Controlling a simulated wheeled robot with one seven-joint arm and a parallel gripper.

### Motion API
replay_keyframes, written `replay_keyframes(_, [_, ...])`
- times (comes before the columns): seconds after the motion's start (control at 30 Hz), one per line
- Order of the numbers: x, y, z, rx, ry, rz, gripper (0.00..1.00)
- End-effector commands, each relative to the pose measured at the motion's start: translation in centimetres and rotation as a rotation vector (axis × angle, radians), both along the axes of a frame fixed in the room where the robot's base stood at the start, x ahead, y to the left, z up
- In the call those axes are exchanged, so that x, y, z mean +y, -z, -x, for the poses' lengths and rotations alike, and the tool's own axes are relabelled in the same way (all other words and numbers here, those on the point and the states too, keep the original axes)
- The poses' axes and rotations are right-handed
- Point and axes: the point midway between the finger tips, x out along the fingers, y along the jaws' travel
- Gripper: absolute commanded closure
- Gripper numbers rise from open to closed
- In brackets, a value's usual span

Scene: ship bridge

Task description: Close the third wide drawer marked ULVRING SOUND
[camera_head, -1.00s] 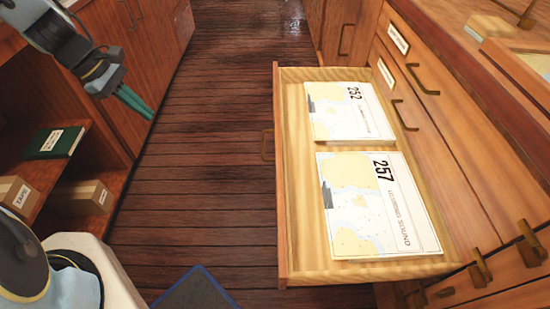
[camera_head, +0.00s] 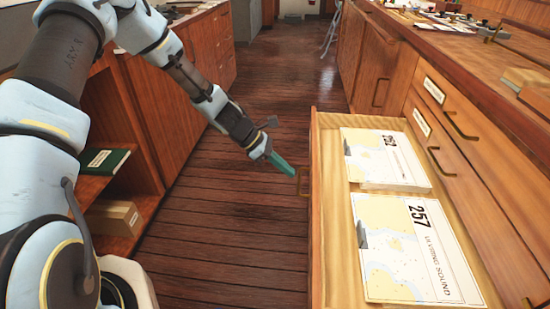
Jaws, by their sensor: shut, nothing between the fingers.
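The wide drawer (camera_head: 328,215) is pulled far out from the cabinet on the right. Inside lie two charts: one numbered 252 (camera_head: 375,165) and, nearer, one numbered 257 with ULVRING SOUND printed on it (camera_head: 420,240). The drawer's dark handle (camera_head: 304,182) shows on its front face, which is seen nearly edge-on. My gripper (camera_head: 289,170), with green fingers, is shut and empty. In the picture it is just left of the handle, in front of the drawer; whether it touches the handle I cannot tell.
Drawers with white labels and dark handles (camera_head: 448,163) line the right cabinet, under a worktop with loose items. At left, an open shelf holds a green book (camera_head: 104,161) and a cardboard box (camera_head: 115,217). The wooden floor (camera_head: 225,235) between is clear.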

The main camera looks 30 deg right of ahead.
Motion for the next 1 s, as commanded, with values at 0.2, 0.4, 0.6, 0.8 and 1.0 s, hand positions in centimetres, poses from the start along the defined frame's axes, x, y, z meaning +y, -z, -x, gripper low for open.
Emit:
replay_keyframes(0.2, [-2.5, 0.5, 2.1, -0.001, 0.002, 0.000, 1.00])
replay_keyframes(0.4, [-3.5, 0.6, 2.9, -0.001, 0.001, 0.000, 1.00])
replay_keyframes(0.6, [-3.6, 0.6, 2.9, -0.001, -0.001, 0.000, 1.00])
replay_keyframes(0.8, [-3.6, 0.6, 3.0, -0.001, 0.000, 0.001, 1.00])
replay_keyframes(1.0, [-4.6, 0.6, 3.8, -0.002, 0.002, 0.001, 1.00])
